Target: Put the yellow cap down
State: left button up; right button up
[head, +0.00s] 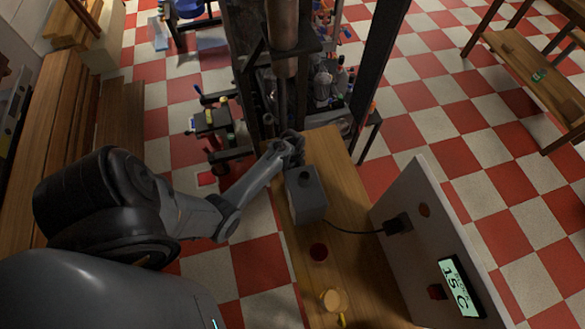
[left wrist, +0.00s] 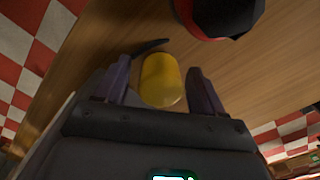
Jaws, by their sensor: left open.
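The yellow cap (left wrist: 161,80) is a short rounded cylinder between the two fingers of my left gripper (left wrist: 158,88) in the left wrist view. The fingers are apart, with a visible gap on each side of the cap. Bare wooden table surface shows beyond it. In the head view my left gripper (head: 291,148) is over the far end of the narrow wooden table (head: 345,270), just behind a grey box, and the cap cannot be made out there. My right gripper is in neither view.
The grey box (head: 306,193) with a dark knob has a cable to a white panel (head: 425,235) with a lit display. A dark red disc (head: 318,252) and a tan cylinder (head: 330,299) are nearer. A black-and-red object (left wrist: 226,14) lies beyond the cap.

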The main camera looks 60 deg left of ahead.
pick_arm(q)
notch_tip(320, 180, up, 11)
jog(key=p, duration=0.3)
jog(key=shift+f, duration=0.2)
jog(key=shift+r, duration=0.6)
